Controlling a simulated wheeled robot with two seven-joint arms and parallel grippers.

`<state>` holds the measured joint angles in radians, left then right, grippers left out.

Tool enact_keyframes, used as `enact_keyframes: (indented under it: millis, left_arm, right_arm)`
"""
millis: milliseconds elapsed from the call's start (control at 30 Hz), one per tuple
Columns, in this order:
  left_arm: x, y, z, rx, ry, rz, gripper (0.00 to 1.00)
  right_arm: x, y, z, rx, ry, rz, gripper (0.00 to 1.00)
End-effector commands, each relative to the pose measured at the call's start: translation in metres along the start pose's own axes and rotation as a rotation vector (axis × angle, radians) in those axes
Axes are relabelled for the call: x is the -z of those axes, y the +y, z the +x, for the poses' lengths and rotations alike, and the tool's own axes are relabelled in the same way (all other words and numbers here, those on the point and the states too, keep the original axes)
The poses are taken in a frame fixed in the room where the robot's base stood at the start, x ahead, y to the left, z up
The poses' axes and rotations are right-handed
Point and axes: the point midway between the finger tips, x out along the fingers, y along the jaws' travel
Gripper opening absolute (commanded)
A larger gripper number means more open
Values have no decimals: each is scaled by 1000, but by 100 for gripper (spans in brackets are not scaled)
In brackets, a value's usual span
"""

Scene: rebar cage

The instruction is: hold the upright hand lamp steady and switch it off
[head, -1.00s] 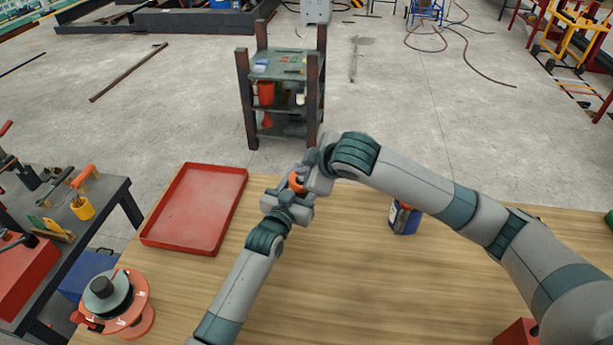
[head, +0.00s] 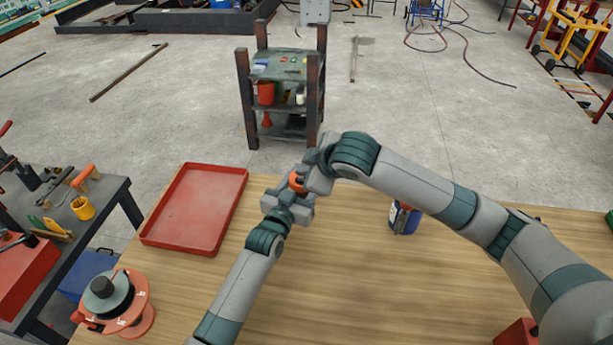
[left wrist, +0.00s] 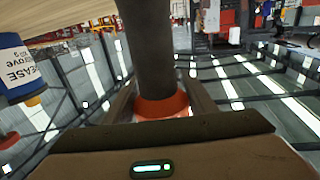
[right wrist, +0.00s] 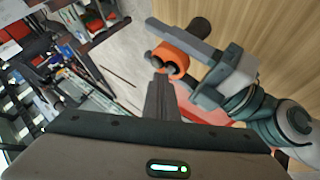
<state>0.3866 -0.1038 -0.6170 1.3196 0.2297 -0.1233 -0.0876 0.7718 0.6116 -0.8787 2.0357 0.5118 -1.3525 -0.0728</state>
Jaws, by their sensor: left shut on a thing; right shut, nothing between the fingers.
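The hand lamp shows as a small orange part (head: 297,182) between my two grippers in the head view, mostly hidden by them. In the left wrist view it is a dark cylinder (left wrist: 150,50) with an orange collar (left wrist: 160,105) between the fingers. My left gripper (head: 287,197) is shut on it, above the table. My right gripper (head: 305,178) is shut and empty, close beside the orange part. In the right wrist view the orange part (right wrist: 172,60) is just beyond its closed fingertips (right wrist: 160,85); I cannot tell whether they touch. Whether the lamp is lit is not visible.
A red tray (head: 193,210) lies on the wooden table (head: 330,270) left of my grippers. A cable reel (head: 115,300) stands at the near left corner. A blue can (head: 404,218) stands below my right arm. A red object (head: 517,333) is at the near right.

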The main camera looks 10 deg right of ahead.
Motion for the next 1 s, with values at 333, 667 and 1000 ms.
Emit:
enact_keyframes:
  millis: [333,667,1000]
  left_arm:
    - [-1,0,0,0,-1,0,20]
    - [-1,0,0,0,-1,0,20]
    - [-1,0,0,0,-1,0,20]
  right_arm:
    - [1,0,-1,0,1,0,0]
    - [13,12,-16,-2,3,-1,0]
    - [27,26,-36,-2,2,0,0]
